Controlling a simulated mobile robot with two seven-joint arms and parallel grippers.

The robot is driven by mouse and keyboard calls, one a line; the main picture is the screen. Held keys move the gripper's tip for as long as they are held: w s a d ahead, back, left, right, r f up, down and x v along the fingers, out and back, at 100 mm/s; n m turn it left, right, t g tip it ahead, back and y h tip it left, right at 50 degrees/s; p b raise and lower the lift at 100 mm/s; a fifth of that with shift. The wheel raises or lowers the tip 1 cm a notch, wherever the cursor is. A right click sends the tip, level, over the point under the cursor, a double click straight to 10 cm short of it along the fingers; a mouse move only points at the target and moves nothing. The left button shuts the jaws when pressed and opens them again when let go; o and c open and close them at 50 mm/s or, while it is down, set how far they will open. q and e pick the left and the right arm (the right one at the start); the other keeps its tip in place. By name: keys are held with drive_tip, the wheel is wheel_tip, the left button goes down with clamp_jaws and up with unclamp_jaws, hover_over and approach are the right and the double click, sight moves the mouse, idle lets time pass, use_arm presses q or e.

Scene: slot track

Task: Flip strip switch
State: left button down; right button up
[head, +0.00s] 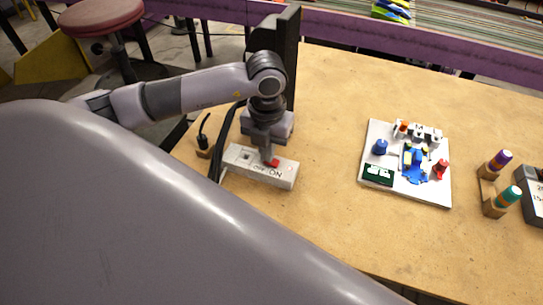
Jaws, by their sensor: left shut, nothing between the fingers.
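The power strip (245,169) is a white box on the left part of the wooden table. One end carries ON lettering, and a red rocker switch (273,162) sits near that end on the top. My left gripper (267,158) points down over the strip, shut and empty. Its fingertips are right beside the red switch; I cannot tell whether they touch it. The fingers hide part of the strip's top. My right gripper is not in view.
A black upright post (287,60) stands behind the strip, and dark cables run along its left side. A white board (407,190) with small coloured parts lies to the right. Coloured cylinders on wooden holders (494,206) stand at far right. Table between is clear.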

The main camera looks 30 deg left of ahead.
use_arm(q)
drive_tip(key=shift+f, duration=0.3)
drive_tip(key=shift+r+p, duration=2.45)
drive_tip(key=shift+r, duration=1.15)
drive_tip(key=shift+f, duration=0.1)
